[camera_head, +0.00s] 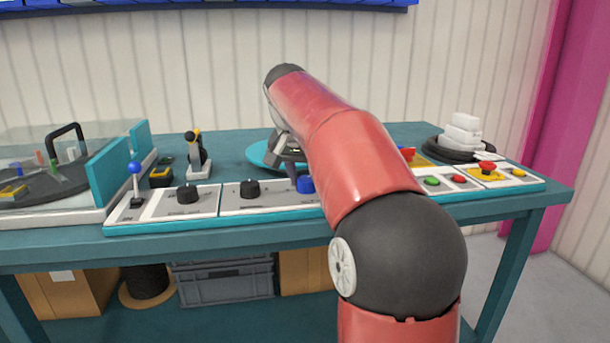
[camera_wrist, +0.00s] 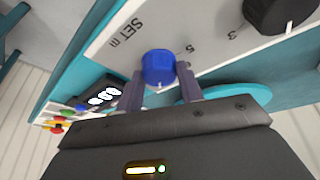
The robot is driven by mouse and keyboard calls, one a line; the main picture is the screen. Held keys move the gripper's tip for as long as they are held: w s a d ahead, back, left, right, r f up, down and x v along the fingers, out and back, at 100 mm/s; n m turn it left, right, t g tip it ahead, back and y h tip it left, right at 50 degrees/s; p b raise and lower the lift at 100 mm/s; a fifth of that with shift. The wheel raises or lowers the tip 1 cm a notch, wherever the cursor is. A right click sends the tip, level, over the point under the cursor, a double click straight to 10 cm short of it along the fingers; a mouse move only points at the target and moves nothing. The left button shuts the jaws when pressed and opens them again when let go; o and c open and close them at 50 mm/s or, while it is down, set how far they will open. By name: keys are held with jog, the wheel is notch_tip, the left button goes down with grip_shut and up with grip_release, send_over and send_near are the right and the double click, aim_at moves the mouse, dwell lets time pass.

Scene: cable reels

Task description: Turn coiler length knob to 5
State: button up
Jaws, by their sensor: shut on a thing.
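The blue knob (camera_wrist: 158,66) sits on the white control panel (camera_wrist: 110,52), between the two fingers of my gripper (camera_wrist: 160,84). My gripper is shut on it from both sides. The printed label "SET (m)" is to the left of the knob, and the digits 5 and 3 are to its right. A pale mark shows low on the knob; its exact pointing is hard to tell. In the head view the blue knob (camera_head: 305,184) shows beside my red arm, which hides the panel to its right.
Two black knobs (camera_head: 187,192) (camera_head: 250,188) are left of the blue knob. A blue-topped lever (camera_head: 134,180) stands farther left. Green (camera_head: 432,181) and red (camera_head: 459,179) buttons and a red emergency stop (camera_head: 485,169) are at right. A teal disc (camera_head: 262,154) lies behind the panel.

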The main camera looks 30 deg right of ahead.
jog(key=shift+n, duration=0.3)
jog(key=n+y+p, duration=0.1)
jog(key=n, duration=0.1)
jog(key=n+t+y+p, duration=0.1)
jog(key=n, duration=0.2)
jog(key=shift+s+d+r, duration=0.15)
jog(key=shift+d, duration=0.05)
jog(key=n+y, duration=0.1)
jog(key=n, duration=0.2)
jog(key=n+y, duration=0.1)
jog(key=n, duration=0.1)
jog(key=shift+d+n+t, duration=0.2)
jog(key=shift+n+t, duration=0.1)
jog(key=shift+n, duration=0.1)
jog(key=n+y, duration=0.1)
jog(key=n, duration=0.2)
jog(key=n+g+y, duration=0.1)
jog(key=n, duration=0.2)
jog(key=shift+d+n, duration=0.2)
jog(key=shift+n, duration=0.1)
jog(key=n, duration=0.2)
jog(key=n+g+y, duration=0.1)
jog(key=n, duration=0.1)
jog(key=n+g, duration=0.1)
jog(key=shift+w+n+y, duration=0.25)
jog(key=shift+n+y, duration=0.15)
jog(key=o, duration=1)
